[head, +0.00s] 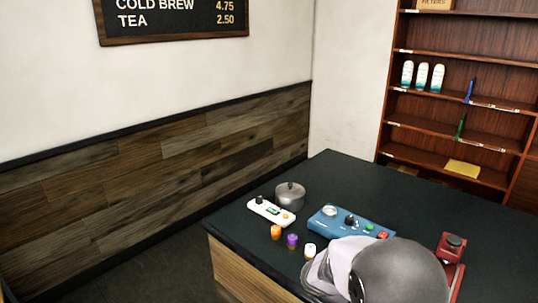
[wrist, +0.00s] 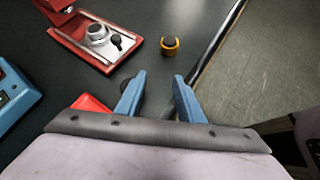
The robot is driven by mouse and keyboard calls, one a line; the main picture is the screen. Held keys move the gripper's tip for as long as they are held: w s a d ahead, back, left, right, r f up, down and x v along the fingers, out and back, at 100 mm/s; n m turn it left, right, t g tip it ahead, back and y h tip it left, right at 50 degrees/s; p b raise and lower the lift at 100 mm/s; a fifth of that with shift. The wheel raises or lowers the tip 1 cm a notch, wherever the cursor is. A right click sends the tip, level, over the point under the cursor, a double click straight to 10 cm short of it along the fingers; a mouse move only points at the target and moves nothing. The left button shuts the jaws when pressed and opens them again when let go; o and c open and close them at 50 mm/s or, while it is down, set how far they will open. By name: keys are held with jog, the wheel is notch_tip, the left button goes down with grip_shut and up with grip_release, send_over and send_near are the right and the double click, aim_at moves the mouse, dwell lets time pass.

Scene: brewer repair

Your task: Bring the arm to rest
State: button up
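My gripper (wrist: 159,77) shows in the wrist view with two blue fingers set apart. Only dark countertop shows in the gap between them, so it is open and empty. It is above the counter (wrist: 150,20), near the counter's edge. In the head view, my grey and white arm fills the bottom right over the counter, and the gripper itself is hidden there.
A red machine (wrist: 95,38), a yellow-ringed black knob (wrist: 169,46) and a red piece (wrist: 90,102) lie near the fingers. A blue control box (head: 345,222), white panel (head: 271,211), metal pot (head: 290,195) and several small knobs occupy the counter. Its far part is clear.

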jog(key=s+a+f+m+y, duration=0.2)
jog(key=s+a+m+y, duration=0.2)
jog(key=a+m, duration=0.3)
jog(key=s+a+f+m+t+y, duration=0.1)
jog(key=s+a+m+y, duration=0.4)
jog(key=a, duration=0.5)
jog(key=shift+f+m+t+y, duration=0.3)
jog(key=shift+f+m+y, duration=0.35)
jog(key=shift+m, duration=0.45)
